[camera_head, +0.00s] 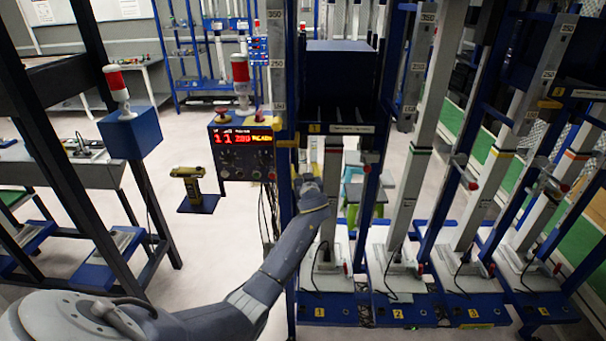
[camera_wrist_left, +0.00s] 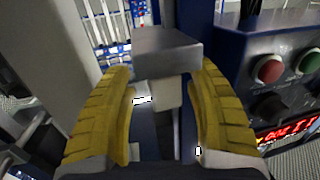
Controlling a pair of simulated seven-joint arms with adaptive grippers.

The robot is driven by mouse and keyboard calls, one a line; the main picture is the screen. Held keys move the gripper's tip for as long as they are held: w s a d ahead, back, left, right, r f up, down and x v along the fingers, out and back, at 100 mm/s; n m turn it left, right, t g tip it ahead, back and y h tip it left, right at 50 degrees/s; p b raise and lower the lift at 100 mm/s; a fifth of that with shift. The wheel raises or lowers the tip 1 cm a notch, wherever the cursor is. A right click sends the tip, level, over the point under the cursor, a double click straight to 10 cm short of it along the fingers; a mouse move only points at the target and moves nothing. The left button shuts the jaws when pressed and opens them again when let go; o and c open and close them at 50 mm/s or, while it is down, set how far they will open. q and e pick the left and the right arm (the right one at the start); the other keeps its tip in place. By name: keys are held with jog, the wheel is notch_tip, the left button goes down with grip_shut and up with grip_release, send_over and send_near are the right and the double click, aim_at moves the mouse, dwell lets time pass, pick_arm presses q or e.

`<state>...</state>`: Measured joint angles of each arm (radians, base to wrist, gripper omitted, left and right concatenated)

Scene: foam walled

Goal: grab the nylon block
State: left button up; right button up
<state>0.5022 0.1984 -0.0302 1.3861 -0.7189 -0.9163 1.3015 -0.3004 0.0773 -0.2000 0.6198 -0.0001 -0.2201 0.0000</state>
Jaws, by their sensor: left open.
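My left gripper (camera_head: 305,182) reaches up to the blue rig from the lower left in the head view. In the left wrist view its two yellow ribbed fingers (camera_wrist_left: 166,80) are spread apart, with nothing clamped between them. A grey block (camera_wrist_left: 168,48), which looks like the nylon block, sits on a paler, narrower stem just beyond and between the fingertips. I see a gap between the stem and each finger. In the head view my gripper and the rig make the block hard to pick out. My right gripper is in neither view.
A control box (camera_head: 243,152) with a red display stands left of my gripper; its buttons (camera_wrist_left: 270,68) are close to the right finger in the wrist view. Tall grey columns (camera_head: 415,130) stand to the right. Open floor (camera_head: 190,260) lies left of the rig.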

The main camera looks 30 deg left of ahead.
pick_arm(q)
grip_shut()
dwell(0.4)
dwell(0.4)
